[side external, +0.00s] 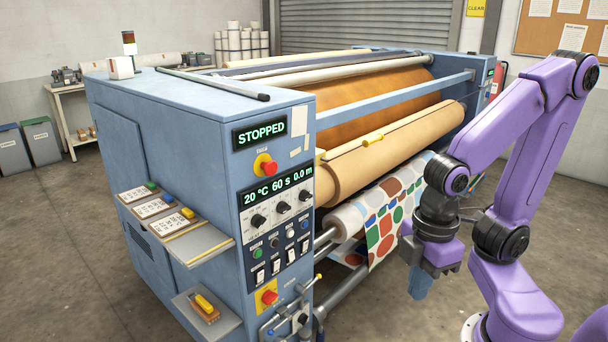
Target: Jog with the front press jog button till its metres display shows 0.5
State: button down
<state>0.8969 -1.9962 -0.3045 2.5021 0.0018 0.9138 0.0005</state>
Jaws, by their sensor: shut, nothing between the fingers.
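The front press (180,170) is a large blue-grey machine with rollers. Its lower display (278,189) reads 20 °C, 60 s and 0.0 m. The upper display (260,133) reads STOPPED. Below the knobs is a row of small buttons: green (257,253), black (274,243), white (290,233) and blue (304,224). Their labels are too small to read, so I cannot tell which is the jog button. My gripper (419,285) is shut and empty, pointing down, to the right of the panel and well apart from it.
Red emergency-stop buttons sit above the display (266,166) and low on the panel (267,296). Patterned fabric (388,220) hangs between my gripper and the rollers. Shelves (200,245) with cards jut out left of the panel. Pipes (300,318) stand at the panel's foot.

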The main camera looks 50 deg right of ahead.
aim_at(291, 234)
jog(key=w+a+f+t+y, duration=0.1)
jog(key=w+f, duration=0.2)
jog(key=w, duration=0.4)
jog(key=w+a+f+m+t, duration=0.1)
jog(key=w+f, duration=0.2)
jog(key=w, duration=0.4)
jog(key=w+a+f+t+y, duration=0.1)
jog(key=w+f+t, duration=0.1)
jog(key=w+f, duration=0.3)
jog(key=w+d+f+t+h, duration=0.1)
jog(key=w+d+f, duration=0.2)
jog(key=d, duration=0.3)
jog(key=w+d+f+m+t+h, duration=0.1)
jog(key=w+d+f+t, duration=0.1)
jog(key=w+d, duration=0.4)
jog(key=w+d+f+t+h, duration=0.1)
jog(key=w+d+f+h, duration=0.1)
jog(key=w+d+f, duration=0.2)
jog(key=w+d, duration=0.1)
jog(key=d, duration=0.2)
jog(key=shift+d+f+m+t, duration=0.2)
jog(key=shift+d+m+t, duration=0.1)
jog(key=shift+d, duration=0.05)
jog(key=w, duration=0.8)
jog(key=shift+w, duration=0.4)
jog(key=shift+w, duration=0.2)
